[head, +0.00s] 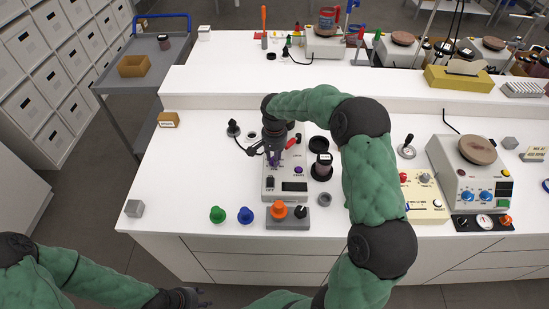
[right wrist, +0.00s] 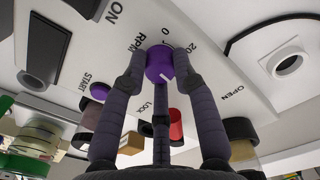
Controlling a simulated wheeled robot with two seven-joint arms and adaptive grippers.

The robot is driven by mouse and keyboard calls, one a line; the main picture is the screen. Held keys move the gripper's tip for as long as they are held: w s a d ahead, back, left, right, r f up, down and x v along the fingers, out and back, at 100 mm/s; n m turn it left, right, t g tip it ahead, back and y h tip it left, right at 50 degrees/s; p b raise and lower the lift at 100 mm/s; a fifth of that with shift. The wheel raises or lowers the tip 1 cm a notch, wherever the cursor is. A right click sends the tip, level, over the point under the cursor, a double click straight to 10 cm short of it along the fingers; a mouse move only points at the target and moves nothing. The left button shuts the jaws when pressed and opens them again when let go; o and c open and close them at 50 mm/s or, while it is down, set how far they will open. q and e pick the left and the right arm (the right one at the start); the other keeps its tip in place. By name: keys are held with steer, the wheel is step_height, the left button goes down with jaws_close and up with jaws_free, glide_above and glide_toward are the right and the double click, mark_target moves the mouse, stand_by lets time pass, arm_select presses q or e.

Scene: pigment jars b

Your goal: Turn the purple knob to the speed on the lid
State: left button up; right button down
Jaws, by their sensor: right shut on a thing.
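The purple knob (right wrist: 160,64) sits on a white machine panel in the right wrist view, by the print "RPM", "0" and "20". A white pointer line on it slants to the lower right of the picture. My right gripper (right wrist: 158,74) is shut on the knob, one finger on each side. In the head view my right gripper (head: 275,162) is over the white machine (head: 270,189) and largely covers the knob. A dark-lidded jar (head: 322,166) stands beside the machine; no speed on its lid is readable. My left gripper (head: 188,297) is low at the front, off the table.
A hotplate device (head: 476,177) stands at the right. The table's front left is mostly clear.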

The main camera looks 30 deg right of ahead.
steer(key=m+b, duration=0.1)
steer(key=m, duration=0.4)
steer(key=shift+m+b, duration=0.3)
steer(key=shift+m, duration=2.2)
steer(key=c, duration=1)
jaws_free()
step_height(320, 180, up, 12)
